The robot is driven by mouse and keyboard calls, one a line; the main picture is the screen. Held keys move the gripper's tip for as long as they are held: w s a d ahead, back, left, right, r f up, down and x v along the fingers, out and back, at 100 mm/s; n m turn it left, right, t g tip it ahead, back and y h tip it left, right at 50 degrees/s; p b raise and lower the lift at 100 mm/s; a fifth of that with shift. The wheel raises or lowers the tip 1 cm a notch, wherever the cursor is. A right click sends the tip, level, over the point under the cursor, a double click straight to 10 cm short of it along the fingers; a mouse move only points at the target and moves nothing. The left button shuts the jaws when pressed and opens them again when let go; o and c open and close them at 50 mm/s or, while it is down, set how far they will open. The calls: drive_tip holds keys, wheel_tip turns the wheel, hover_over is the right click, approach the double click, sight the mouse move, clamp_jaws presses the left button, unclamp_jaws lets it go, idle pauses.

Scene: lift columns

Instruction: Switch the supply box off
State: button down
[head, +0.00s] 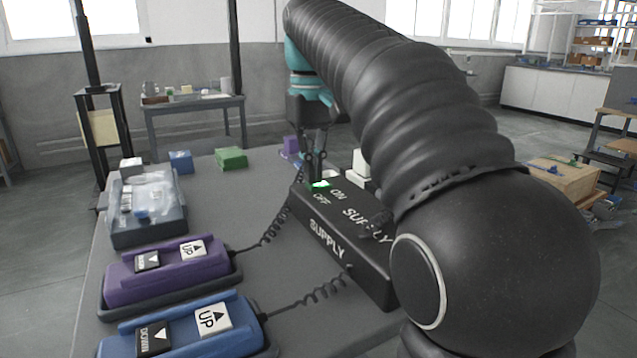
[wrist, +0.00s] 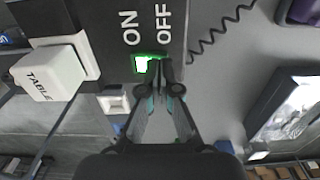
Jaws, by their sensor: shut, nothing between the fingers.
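The black supply box (head: 335,235) stands on the grey table in the head view, with SUPPLY, ON and OFF lettering in white. Its switch (head: 320,184) glows green at the box's far end. In the wrist view the lit green switch (wrist: 146,64) sits beside the ON and OFF words, on the box top (wrist: 110,20). My gripper (head: 315,172) points down at the switch from above. In the wrist view my gripper (wrist: 158,72) is shut and empty, its fingertips at the OFF-side edge of the green light. I cannot tell whether they touch it. The fingertips partly hide the switch.
A purple control (head: 168,272) and a blue control (head: 185,330), with UP and DOWN buttons, lie left of the box, joined to it by coiled cables. A grey bin (head: 150,232) with bagged items stands behind them. A white TABLE block (wrist: 45,80) is beside the box.

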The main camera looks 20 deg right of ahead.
drive_tip(key=shift+f, duration=0.3)
drive_tip(key=shift+r, duration=0.1)
wheel_tip(320, 180, up, 3)
drive_tip(key=p, duration=0.2)
drive_tip(key=shift+f+p, duration=0.2)
drive_tip(key=shift+p, duration=0.15)
drive_tip(key=shift+r+p, duration=0.4)
drive_tip(key=shift+r, duration=1.75)
